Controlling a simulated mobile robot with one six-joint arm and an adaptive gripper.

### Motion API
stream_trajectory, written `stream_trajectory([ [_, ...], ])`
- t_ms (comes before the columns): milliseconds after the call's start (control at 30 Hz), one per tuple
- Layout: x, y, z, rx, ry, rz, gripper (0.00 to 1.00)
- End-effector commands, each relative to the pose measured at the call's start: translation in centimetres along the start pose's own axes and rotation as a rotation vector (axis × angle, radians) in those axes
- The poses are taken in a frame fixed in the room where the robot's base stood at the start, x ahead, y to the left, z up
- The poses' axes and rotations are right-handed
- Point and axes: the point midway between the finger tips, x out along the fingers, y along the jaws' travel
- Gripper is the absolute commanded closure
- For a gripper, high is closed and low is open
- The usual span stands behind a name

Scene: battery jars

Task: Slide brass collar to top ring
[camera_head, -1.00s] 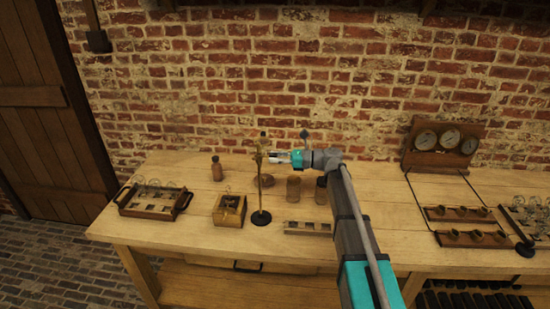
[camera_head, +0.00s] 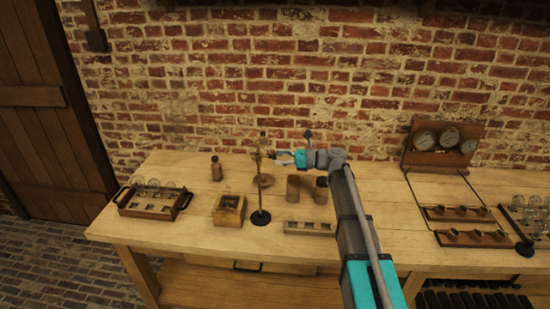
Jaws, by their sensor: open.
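A thin brass stand (camera_head: 259,180) rises upright from a round dark base (camera_head: 261,218) on the bench. A brass-coloured piece (camera_head: 258,157) sits high on the rod; I cannot tell whether this is the collar or a ring, as it is too small. My gripper (camera_head: 277,158) is just to the right of the rod near its upper part, pointing left. Its jaws are open, with a small gap in view between its tip and the rod. Nothing shows between the fingers.
The wooden bench (camera_head: 180,238) holds a tray of glass jars (camera_head: 153,200), a small wooden box (camera_head: 229,209), a brown bottle (camera_head: 216,169) and a low rack (camera_head: 309,228). A gauge panel (camera_head: 444,144) stands at right. The bench's front left is clear.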

Motion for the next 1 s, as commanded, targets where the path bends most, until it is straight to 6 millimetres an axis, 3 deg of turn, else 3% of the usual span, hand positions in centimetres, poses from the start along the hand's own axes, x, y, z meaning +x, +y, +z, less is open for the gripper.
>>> stream_trajectory([
  [600, -8.8, -0.1, 0.0, 0.000, 0.000, -0.001, 0.26],
  [800, -10.4, 0.0, 0.0, 0.000, 0.000, 0.000, 0.26],
  [1000, -10.7, 0.0, 0.0, 0.000, 0.000, 0.001, 0.26],
])
